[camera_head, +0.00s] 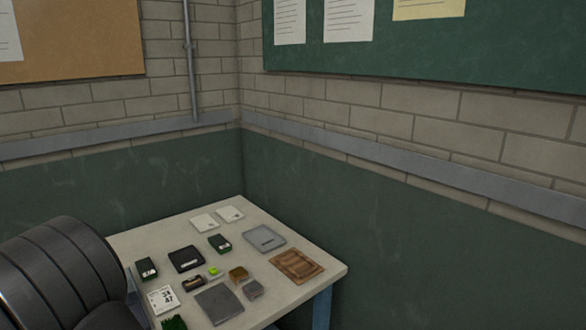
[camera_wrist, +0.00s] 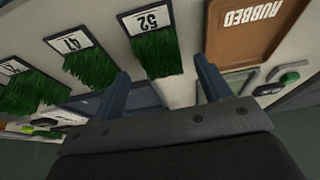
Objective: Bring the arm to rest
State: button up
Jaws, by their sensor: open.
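My gripper (camera_wrist: 161,68) shows in the wrist view with its two blue-grey fingers spread apart and nothing between them. It is tilted over the table (camera_wrist: 190,40). Beyond the fingers lie a turf piece with a card reading 52 (camera_wrist: 156,48) and another whose card seems to read 47 (camera_wrist: 88,57). A brown tray marked RUBBED (camera_wrist: 240,50) is to the right of the fingers. In the head view my dark arm fills the lower left corner; the gripper itself is out of that picture.
In the head view the table (camera_head: 327,267) stands near a wall corner. It carries a brown tray (camera_head: 297,265), a grey tray (camera_head: 264,239), a black flat item (camera_head: 186,259), a dark grey pad (camera_head: 219,304), white cards (camera_head: 205,223) and several small blocks. Boards hang on the walls.

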jog(key=shift+f, duration=0.8)
jog(key=v, duration=1.1)
jog(key=x, duration=1.2)
jog(key=shift+s+d+f, duration=0.1)
jog(key=shift+d+f, duration=0.05)
jog(key=shift+f, duration=0.1)
jog(key=r, duration=0.5)
jog(key=shift+w+d+r, duration=0.2)
jog(key=shift+w+d, duration=0.1)
jog(key=shift+d, duration=0.05)
jog(key=w+d+r, duration=0.7)
jog(key=d, duration=0.1)
jog(key=w+a, duration=0.2)
jog(key=w, duration=1.2)
jog(key=shift+n, duration=0.3)
jog(key=s+a+f, duration=0.2)
jog(key=a, duration=0.1)
jog(key=s+a+f, duration=0.1)
jog(key=a+f, duration=0.2)
jog(key=s+a+f, duration=0.2)
jog(key=a+f, duration=0.1)
jog(key=a, duration=0.1)
jog(key=shift+s+f, duration=0.15)
jog(key=shift+s, duration=0.25)
jog(key=shift+a+f, duration=0.1)
jog(key=shift+f, duration=0.7)
